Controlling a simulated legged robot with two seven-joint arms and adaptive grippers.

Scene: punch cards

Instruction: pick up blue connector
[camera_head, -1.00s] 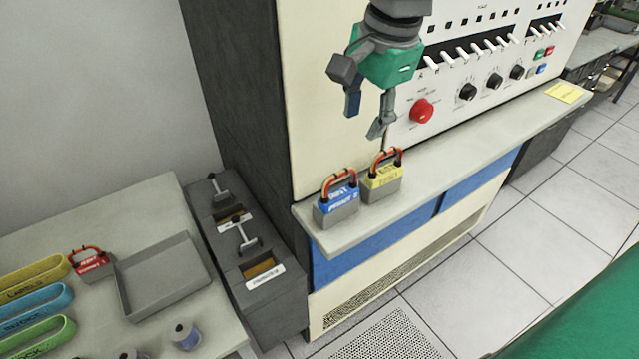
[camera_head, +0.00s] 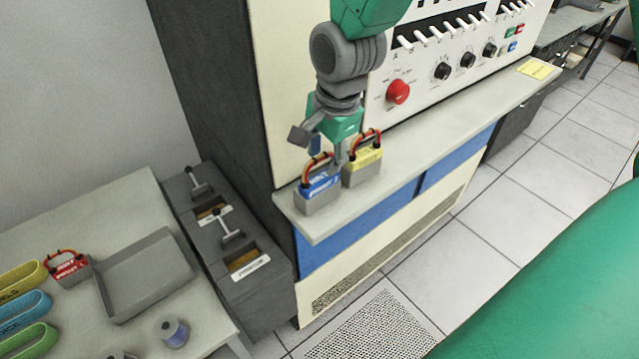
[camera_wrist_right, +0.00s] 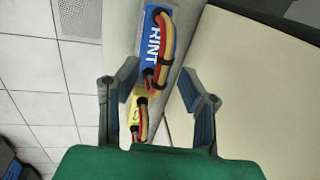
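The blue connector (camera_head: 318,192) stands on the console's narrow shelf. It has a grey base, a blue label and a red, orange and black wire loop on top. It also shows in the right wrist view (camera_wrist_right: 152,42), beyond the fingers. The yellow connector (camera_head: 362,170) stands just right of it in the head view. My right gripper (camera_head: 325,150) is over the two connectors. In the wrist view its two fingers (camera_wrist_right: 158,95) are spread apart, with the yellow connector (camera_wrist_right: 137,112) showing between them. Nothing is held. My left gripper is in no view.
A red button (camera_head: 398,92) and switches are on the panel behind. At left, a table holds a grey tray (camera_head: 150,280), a red connector (camera_head: 70,266) and coloured holders. A dark grey box (camera_head: 225,245) with levers stands between.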

